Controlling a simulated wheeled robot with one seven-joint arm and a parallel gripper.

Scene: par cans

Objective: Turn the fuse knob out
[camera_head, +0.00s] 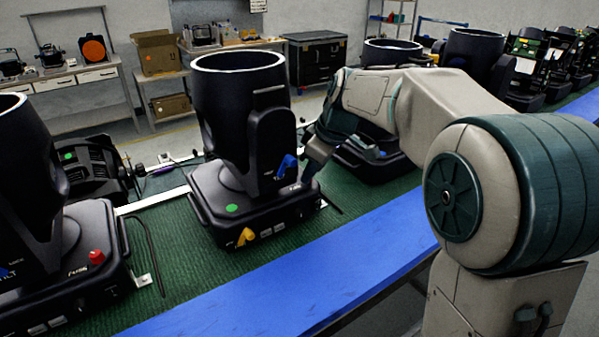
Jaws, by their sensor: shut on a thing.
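The middle black par can (238,95) stands upright on its black base (240,205) on the green mat. My gripper (306,178) reaches down from the right to the right end of that base, beside a small label. It is shut, apparently on the fuse knob, which the fingers hide. A blue knob (287,164) on the yoke is just left of my gripper. A yellow knob (245,236) is on the front of the base. The neighbouring can at left carries a red knob (96,257) beside a fuse label.
Another black can (30,180) stands close at left, and more stand behind my arm at right. A blue strip (300,275) runs along the front edge of the green mat (185,275). Benches with boxes stand along the back wall.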

